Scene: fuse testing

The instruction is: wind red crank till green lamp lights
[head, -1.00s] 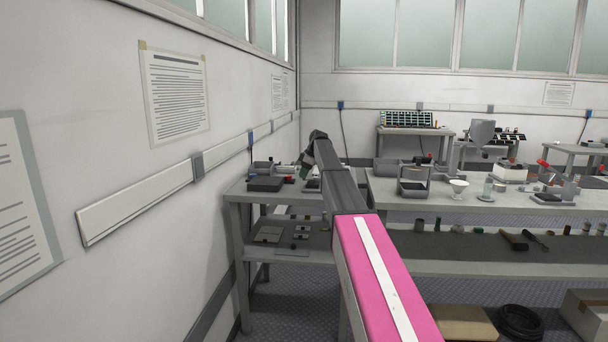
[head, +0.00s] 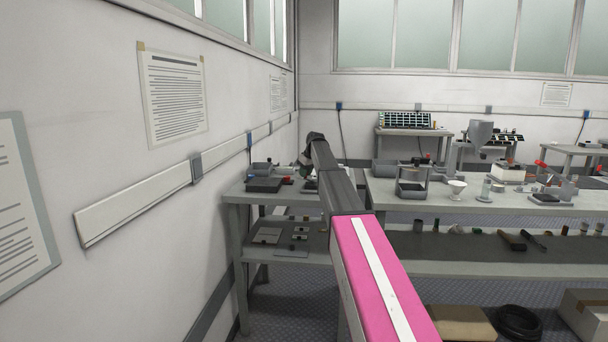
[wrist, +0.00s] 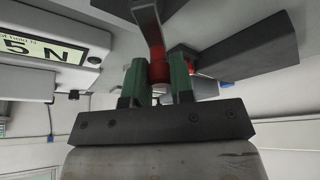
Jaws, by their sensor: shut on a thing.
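In the wrist view, my gripper (wrist: 158,62) has its two green fingers closed around a red grip (wrist: 159,75). A grey crank arm (wrist: 148,22) runs from this grip toward the picture's top edge. In the head view, my arm reaches to the small bench at the left wall, and its dark links hide most of the gripper and crank. I cannot make out a green lamp in either view.
The wrist view shows a pale housing with a label (wrist: 45,47) reading "5 N" and a dark grey block (wrist: 245,55). Small devices stand on the left bench (head: 236,196), close to the wall. A longer bench (head: 400,197) stands right of my arm.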

